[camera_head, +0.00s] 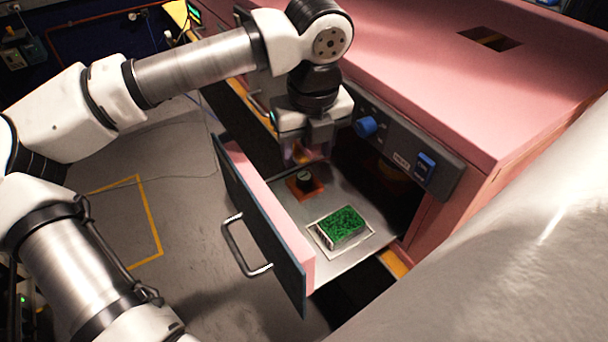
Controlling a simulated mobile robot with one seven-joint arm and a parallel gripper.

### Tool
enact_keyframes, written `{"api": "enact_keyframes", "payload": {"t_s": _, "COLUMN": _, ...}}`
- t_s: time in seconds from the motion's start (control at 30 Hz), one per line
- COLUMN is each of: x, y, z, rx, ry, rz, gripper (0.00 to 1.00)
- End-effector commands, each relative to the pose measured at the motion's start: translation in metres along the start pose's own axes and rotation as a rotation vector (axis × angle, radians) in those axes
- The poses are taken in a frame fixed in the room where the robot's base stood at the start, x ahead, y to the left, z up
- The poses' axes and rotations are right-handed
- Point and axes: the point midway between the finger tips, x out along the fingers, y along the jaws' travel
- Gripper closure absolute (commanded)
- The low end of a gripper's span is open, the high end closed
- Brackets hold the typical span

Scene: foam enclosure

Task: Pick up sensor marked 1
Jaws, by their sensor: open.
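An open drawer (270,210) with a pink inner wall and a dark front holds two objects. A small dark round object (304,176) stands on an orange-red square base toward the back left of the drawer floor. A green speckled block (342,224) lies in a white-outlined square nearer the front right. I cannot read a number on either, so I cannot tell which is sensor 1. My gripper (303,155) points down just above the dark round object. It is open, with nothing seen between its fingers, which are partly blurred.
The pink foam enclosure (440,70) stands behind the drawer, with a grey panel (400,150) bearing a blue knob (365,127) and a blue switch (425,163). The drawer's metal handle (245,248) sticks out at left. Grey floor (180,200) lies clear to the left.

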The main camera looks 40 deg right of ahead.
Motion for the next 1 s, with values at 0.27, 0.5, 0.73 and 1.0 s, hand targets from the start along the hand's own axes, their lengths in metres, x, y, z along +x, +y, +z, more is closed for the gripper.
{"api": "enact_keyframes", "payload": {"t_s": 0.27, "x": 0.018, "y": 0.001, "z": 0.0, "rx": 0.002, "ry": 0.002, "rz": -0.001, "gripper": 0.47}}
{"api": "enact_keyframes", "payload": {"t_s": 0.5, "x": 0.051, "y": 0.003, "z": 0.0, "rx": 0.002, "ry": 0.003, "rz": -0.001, "gripper": 0.47}}
{"api": "enact_keyframes", "payload": {"t_s": 0.73, "x": 0.064, "y": 0.003, "z": 0.0, "rx": 0.002, "ry": -0.001, "rz": -0.001, "gripper": 0.47}}
{"api": "enact_keyframes", "payload": {"t_s": 1.0, "x": 0.064, "y": 0.003, "z": 0.0, "rx": 0.001, "ry": -0.001, "rz": -0.001, "gripper": 0.66}}
